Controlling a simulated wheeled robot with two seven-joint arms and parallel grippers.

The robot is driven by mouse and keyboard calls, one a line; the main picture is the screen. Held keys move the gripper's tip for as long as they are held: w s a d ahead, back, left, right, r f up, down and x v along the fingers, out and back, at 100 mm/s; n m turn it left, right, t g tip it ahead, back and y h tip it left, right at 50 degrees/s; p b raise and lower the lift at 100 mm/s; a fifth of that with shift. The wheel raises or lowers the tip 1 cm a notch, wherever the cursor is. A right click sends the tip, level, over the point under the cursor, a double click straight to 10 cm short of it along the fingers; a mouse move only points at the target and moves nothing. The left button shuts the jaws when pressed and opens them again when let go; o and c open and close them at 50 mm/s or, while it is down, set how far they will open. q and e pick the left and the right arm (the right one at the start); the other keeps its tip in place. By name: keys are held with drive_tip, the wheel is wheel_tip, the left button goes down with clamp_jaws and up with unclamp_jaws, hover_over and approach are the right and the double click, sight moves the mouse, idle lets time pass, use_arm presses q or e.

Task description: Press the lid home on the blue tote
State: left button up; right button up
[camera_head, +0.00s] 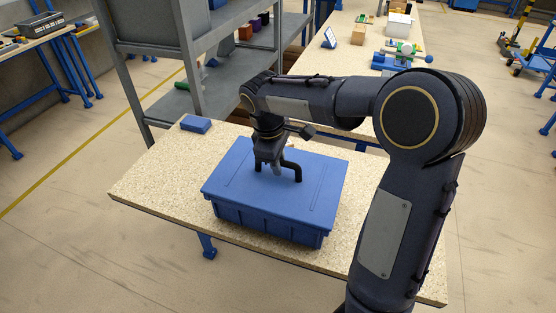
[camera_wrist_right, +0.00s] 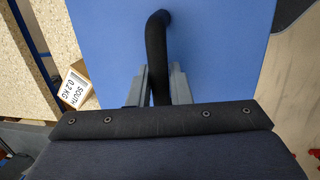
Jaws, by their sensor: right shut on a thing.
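The blue tote (camera_head: 265,226) stands on the speckled table. Its flat blue lid (camera_head: 318,180) lies over the top and also fills much of the right wrist view (camera_wrist_right: 220,40). The lid looks roughly level, but I cannot tell whether its edge is fully seated all round. A black bent handle (camera_head: 292,167) stands up from the middle of the lid. My right gripper (camera_head: 270,168) comes down from above and is shut on the handle (camera_wrist_right: 156,45), with one finger on each side in the right wrist view. My left gripper is not in view.
A small blue block (camera_head: 195,123) lies at the table's (camera_head: 150,185) back left. Grey shelving (camera_head: 165,50) stands behind. A second table at the back right holds several small items. The right wrist view shows a carton labelled SOUTH (camera_wrist_right: 74,88). The table's left part is clear.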

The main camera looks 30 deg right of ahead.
sight(276, 179)
drive_tip(key=shift+f, duration=0.25)
drive_tip(key=o, duration=0.9)
drive_tip(key=r, duration=0.2)
drive_tip(key=a+r, duration=0.1)
drive_tip(key=r, duration=0.4)
drive_tip(key=shift+a+r, duration=0.25)
drive_tip(key=shift+r, duration=0.1)
drive_tip(key=shift+s, duration=0.1)
drive_tip(key=s+a+f+m+t+y, duration=0.1)
drive_tip(key=s+a+f+m+y, duration=0.1)
drive_tip(key=s, duration=0.5)
drive_tip(key=s+a+f+m+t+y, duration=0.2)
drive_tip(key=s+m, duration=0.2)
drive_tip(key=s, duration=0.3)
drive_tip(key=s+a+f+m+t+y, duration=0.1)
drive_tip(key=s+a+f+m+t, duration=0.1)
drive_tip(key=s, duration=0.6)
drive_tip(key=shift+f+m+y, duration=0.1)
drive_tip(key=shift+m+y, duration=0.3)
drive_tip(key=shift+m, duration=0.5)
